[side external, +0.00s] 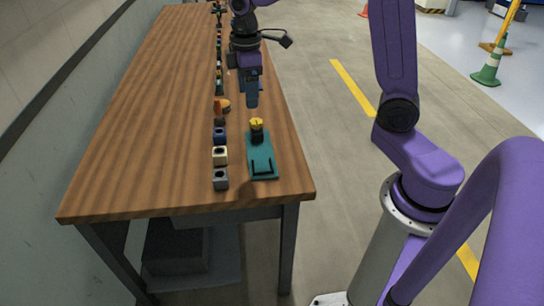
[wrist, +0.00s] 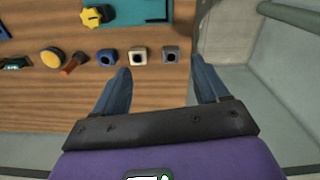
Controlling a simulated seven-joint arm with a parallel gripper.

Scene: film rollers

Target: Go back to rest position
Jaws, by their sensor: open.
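My gripper (side external: 252,95) is above the wooden table in the side external view, pointing down. In the wrist view my gripper (wrist: 160,82) shows two blue fingers spread apart, with nothing between them. A teal plate (side external: 262,158) lies near the table's near right end, with a yellow-topped black knob (side external: 257,130) at its far end. The knob also shows in the wrist view (wrist: 95,16). A row of small blocks stands left of the plate: blue (side external: 219,134), cream (side external: 220,156) and grey (side external: 221,179). The gripper is apart from all of these.
The wooden table (side external: 140,130) is long, and its left half is clear. An orange piece and a round yellow piece (wrist: 52,57) sit beyond the blue block. A wall runs along the left side.

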